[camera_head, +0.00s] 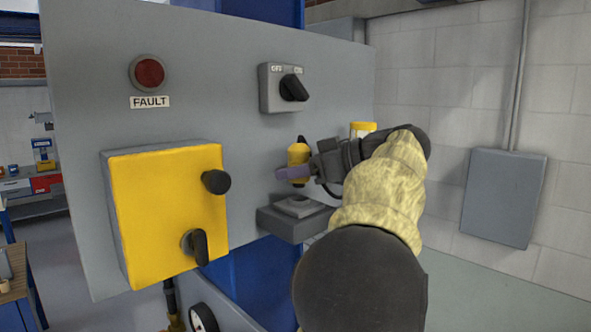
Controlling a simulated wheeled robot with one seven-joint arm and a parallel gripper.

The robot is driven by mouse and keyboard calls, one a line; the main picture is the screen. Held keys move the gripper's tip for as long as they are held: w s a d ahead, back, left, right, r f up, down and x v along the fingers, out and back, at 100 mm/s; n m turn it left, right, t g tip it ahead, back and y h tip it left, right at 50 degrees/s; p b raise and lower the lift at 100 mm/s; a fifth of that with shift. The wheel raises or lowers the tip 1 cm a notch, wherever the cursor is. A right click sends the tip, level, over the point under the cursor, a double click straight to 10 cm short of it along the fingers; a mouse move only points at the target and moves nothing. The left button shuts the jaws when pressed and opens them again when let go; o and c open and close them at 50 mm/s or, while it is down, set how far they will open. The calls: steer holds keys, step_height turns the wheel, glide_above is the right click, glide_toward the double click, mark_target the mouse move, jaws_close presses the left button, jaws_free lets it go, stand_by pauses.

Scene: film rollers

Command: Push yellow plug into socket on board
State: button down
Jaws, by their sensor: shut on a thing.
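My gripper (311,169) reaches in from the right, in front of the grey board (236,82). It is shut on the yellow plug (297,153), which is upright with a dark top. A purple-grey finger crosses the plug's lower middle and hides part of it. Below the plug is a grey block with a raised square top (299,207), fixed low on the board; it looks like the socket. The plug appears above this block, with a gap between them. The block's opening cannot be made out.
A yellow box (166,214) with two black knobs stands out from the board on the left. Above are a red FAULT lamp (150,73) and an OFF/ON rotary switch (283,87). Another yellow-topped part (362,127) shows behind my arm. A grey wall box (503,197) is far right.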

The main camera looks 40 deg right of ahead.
mark_target(304, 186)
steer(key=shift+f+b, duration=0.6)
steer(key=shift+f, duration=0.55)
stand_by(0.4)
steer(key=shift+r+p, duration=0.45)
steer(key=shift+p, duration=0.15)
steer(key=shift+p, duration=0.75)
stand_by(1.9)
steer(key=shift+f+b, duration=0.5)
steer(key=shift+f, duration=0.55)
stand_by(0.7)
steer(key=c, duration=0.8)
jaws_free()
steer(key=shift+c, duration=0.2)
steer(key=shift+s, duration=0.1)
steer(key=p+v, duration=0.1)
steer(key=v, duration=1.6)
